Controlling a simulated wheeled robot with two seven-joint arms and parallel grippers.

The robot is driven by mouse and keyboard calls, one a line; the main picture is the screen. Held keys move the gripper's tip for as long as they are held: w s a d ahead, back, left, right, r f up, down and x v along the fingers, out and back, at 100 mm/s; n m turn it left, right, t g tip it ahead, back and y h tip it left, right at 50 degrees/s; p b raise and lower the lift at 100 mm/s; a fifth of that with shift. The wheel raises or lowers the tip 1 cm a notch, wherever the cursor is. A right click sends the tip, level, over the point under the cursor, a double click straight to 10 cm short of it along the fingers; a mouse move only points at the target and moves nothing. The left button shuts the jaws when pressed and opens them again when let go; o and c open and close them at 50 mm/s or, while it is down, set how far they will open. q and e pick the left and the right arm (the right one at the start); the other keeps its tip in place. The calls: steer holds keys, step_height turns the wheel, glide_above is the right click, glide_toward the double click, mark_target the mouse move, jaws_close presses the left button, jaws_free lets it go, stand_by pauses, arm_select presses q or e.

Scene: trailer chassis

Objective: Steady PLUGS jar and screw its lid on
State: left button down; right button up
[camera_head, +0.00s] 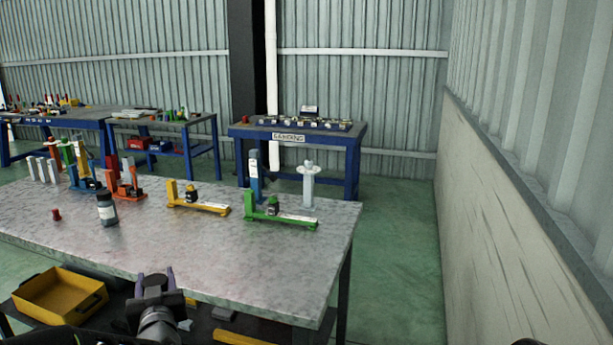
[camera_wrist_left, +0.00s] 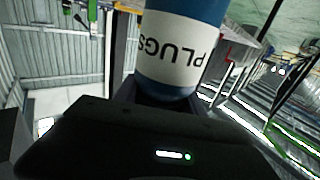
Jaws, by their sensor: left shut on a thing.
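The PLUGS jar (camera_wrist_left: 180,45) fills the top middle of the left wrist view. It is blue with a white label, and its lettering is upside down there. My left gripper (camera_head: 155,279) is at the near edge of the table in the head view, shut on the jar. The jar cannot be made out clearly between its fingers in the head view. A small red piece (camera_head: 56,214) lies on the table at the left; I cannot tell whether it is the lid. A dark bottle with a white label (camera_head: 106,207) stands beside it. My right gripper is not in view.
The grey table (camera_head: 230,262) is clear along its front and right. Yellow (camera_head: 200,207) and green (camera_head: 285,222) fixtures, an orange one (camera_head: 127,190) and a pale stand (camera_head: 308,185) line its back. A yellow bin (camera_head: 60,295) sits below at left.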

arm_select(q)
steer(key=s+d+f+m+h, duration=0.2)
steer(key=d+f+h, duration=0.1)
steer(key=d+f, duration=0.2)
steer(key=s+d+f+m+t+h+p, duration=0.1)
steer(key=d+f+h, duration=0.3)
steer(key=d, duration=0.6)
step_height(320, 180, down, 2)
steer(key=shift+s+m+t, duration=0.3)
steer(key=shift+s+m, duration=0.25)
steer(key=shift+m, duration=0.35)
steer(key=s+d+f+m+g+h, duration=0.2)
steer(key=s+d+f+m+h, duration=0.1)
steer(key=s+d+m+h, duration=0.1)
steer(key=s+d+f+m+g+h, duration=0.2)
steer(key=s+d+h, duration=0.4)
steer(key=d, duration=0.5)
steer(key=shift+s+d+f+m+h, duration=0.2)
steer(key=shift+s+f+m+h, duration=0.1)
steer(key=shift+f+m+h, duration=0.65)
